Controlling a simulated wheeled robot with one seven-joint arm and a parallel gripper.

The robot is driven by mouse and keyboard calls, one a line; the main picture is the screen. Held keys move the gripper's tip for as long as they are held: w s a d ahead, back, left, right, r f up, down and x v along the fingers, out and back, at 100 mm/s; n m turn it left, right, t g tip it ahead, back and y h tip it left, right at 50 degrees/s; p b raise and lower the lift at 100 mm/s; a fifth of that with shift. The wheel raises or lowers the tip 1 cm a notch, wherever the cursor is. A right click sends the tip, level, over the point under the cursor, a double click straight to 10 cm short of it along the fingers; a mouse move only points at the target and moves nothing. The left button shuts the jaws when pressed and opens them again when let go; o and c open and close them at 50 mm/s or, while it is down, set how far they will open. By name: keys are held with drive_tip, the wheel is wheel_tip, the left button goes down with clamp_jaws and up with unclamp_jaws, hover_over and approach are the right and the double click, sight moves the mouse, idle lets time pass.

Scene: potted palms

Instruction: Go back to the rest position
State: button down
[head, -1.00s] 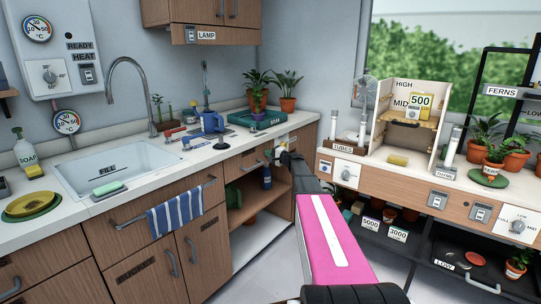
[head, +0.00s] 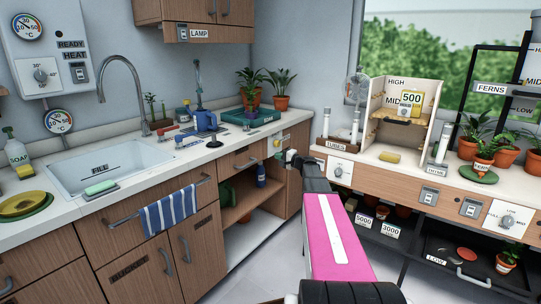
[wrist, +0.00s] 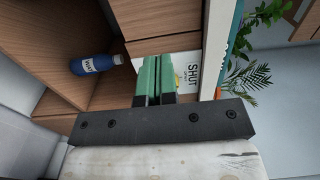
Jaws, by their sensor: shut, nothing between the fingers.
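My gripper (head: 284,158) is at the end of my pink-and-black arm, in front of the right end of the sink counter. In the wrist view its two green fingers (wrist: 154,78) are closed together with nothing between them. They point at a white panel (wrist: 190,72) marked SHUT and the wooden cabinet edge. I cannot tell whether the fingertips touch the panel.
The open cabinet shelf (head: 236,213) holds a blue bottle (head: 261,174), which also shows in the wrist view (wrist: 96,64). Potted palms (head: 281,90) stand on the counter above. The right-hand bench (head: 415,185) is close to my arm. Pale floor lies between them.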

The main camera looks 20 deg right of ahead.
drive_tip(key=s+a+f+n+g+h, duration=0.1)
drive_tip(key=s+a+f+n+g, duration=0.25)
drive_tip(key=s+a+f, duration=0.45)
drive_tip(key=s+a+f+n+g+h, duration=0.1)
drive_tip(key=s+a+f+n+g, duration=0.1)
drive_tip(key=s+a+f+g, duration=0.6)
drive_tip(key=s+f+n+g+h, duration=0.1)
drive_tip(key=s+h, duration=0.3)
drive_tip(key=s, duration=0.8)
drive_tip(key=s+a+f+n+g+h, duration=0.1)
drive_tip(key=s+f+n+h, duration=0.2)
drive_tip(key=s, duration=0.9)
drive_tip(key=shift+a+n+g+h, duration=0.35)
drive_tip(key=shift+n+h, duration=0.1)
drive_tip(key=shift+h, duration=0.55)
drive_tip(key=shift+f, duration=0.1)
